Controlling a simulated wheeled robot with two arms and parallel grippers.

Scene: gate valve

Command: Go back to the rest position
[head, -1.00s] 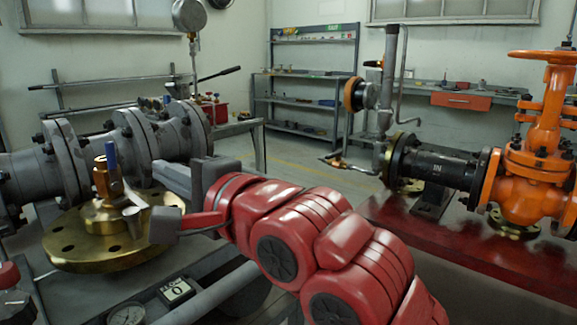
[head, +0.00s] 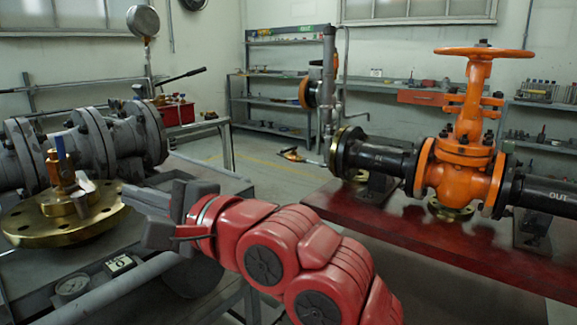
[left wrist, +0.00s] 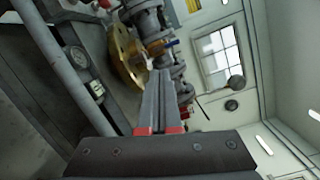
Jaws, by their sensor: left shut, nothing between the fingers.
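My left gripper (head: 130,196) is in the lower left of the head view, on its red arm. It is shut and empty, and its tips point left toward the brass flange (head: 30,226) with a small brass valve (head: 60,180) and blue handle on top. The fingers look apart from the valve. In the left wrist view the closed fingers (left wrist: 161,78) reach up the middle, with the brass flange (left wrist: 128,62) beyond them to the left. My right gripper is not in view.
An orange gate valve (head: 465,170) with black pipes stands on a red bench (head: 400,236) at right. Grey flanged pipes (head: 90,145) lie at left. A gauge (head: 73,287) and small meter (head: 119,263) are by the near bench edge. Open floor lies between the benches.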

